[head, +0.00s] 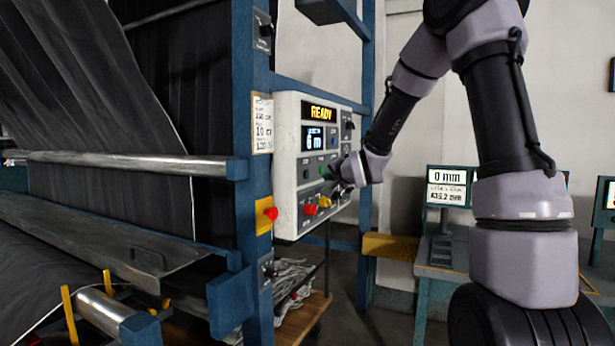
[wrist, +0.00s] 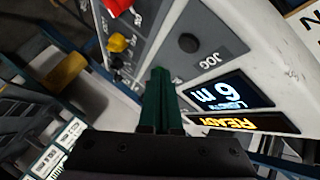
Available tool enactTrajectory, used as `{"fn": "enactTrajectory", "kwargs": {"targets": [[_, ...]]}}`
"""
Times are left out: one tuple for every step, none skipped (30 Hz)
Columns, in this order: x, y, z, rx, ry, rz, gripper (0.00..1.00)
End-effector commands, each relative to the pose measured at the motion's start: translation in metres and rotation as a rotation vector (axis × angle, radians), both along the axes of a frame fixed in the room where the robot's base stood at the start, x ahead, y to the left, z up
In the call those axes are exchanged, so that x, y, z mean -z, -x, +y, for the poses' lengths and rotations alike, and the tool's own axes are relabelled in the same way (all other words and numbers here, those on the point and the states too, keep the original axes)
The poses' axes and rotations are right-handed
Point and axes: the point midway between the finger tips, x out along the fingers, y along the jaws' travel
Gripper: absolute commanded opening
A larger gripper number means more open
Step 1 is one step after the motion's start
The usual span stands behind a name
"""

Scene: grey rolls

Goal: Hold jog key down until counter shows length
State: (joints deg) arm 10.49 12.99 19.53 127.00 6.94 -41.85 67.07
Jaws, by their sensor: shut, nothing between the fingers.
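The white control panel (head: 287,165) is on the blue frame post. Its upper display (head: 321,113) reads READY. The length counter (head: 314,138) reads 6 m; the wrist view shows it upside down (wrist: 225,93), marked LENGTH. The jog key (wrist: 188,42) is a dark round button beside the JOG lettering, uncovered in the wrist view. My gripper (wrist: 160,72) is shut and empty, its green fingertips near the panel face, beside the key in the picture and apart from it. In the head view my gripper (head: 328,172) is at the panel's lower right, where the key cannot be made out.
A red knob (head: 310,209) and a yellow knob (head: 325,201) are low on the panel. A paper card (head: 262,123) showing 10 hangs on the post. A red button on a yellow box (head: 263,216) is below. Dark cloth and rollers fill the left. A 0 mm screen (head: 446,176) stands right.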

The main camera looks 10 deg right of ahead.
Motion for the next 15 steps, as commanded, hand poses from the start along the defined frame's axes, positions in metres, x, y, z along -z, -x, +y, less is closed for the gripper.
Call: {"fn": "enactTrajectory", "kwargs": {"targets": [[0.000, -0.004, 0.008, -0.004, -0.001, 0.000, 0.00], [0.000, -0.006, 0.010, -0.003, -0.001, 0.000, 0.00], [0.000, -0.009, 0.014, -0.002, -0.001, 0.001, 0.00], [0.000, -0.011, 0.017, -0.002, -0.001, 0.001, 0.00], [0.000, -0.012, 0.019, -0.002, 0.000, 0.000, 0.00], [0.000, -0.014, 0.022, -0.001, -0.001, 0.000, 0.00], [0.000, -0.016, 0.023, -0.001, -0.001, 0.001, 0.00], [0.000, -0.016, 0.025, -0.001, 0.000, 0.001, 0.00], [0.000, -0.018, 0.027, -0.001, 0.000, 0.001, 0.00], [0.000, -0.018, 0.028, -0.001, 0.000, 0.001, 0.00], [0.000, -0.019, 0.029, -0.001, 0.000, 0.001, 0.00], [0.000, -0.019, 0.030, -0.001, 0.000, 0.001, 0.00], [0.000, -0.020, 0.030, 0.000, -0.001, 0.000, 0.00], [0.000, -0.020, 0.030, 0.001, -0.001, 0.001, 0.00], [0.000, -0.020, 0.030, 0.001, -0.001, 0.001, 0.00]]}}
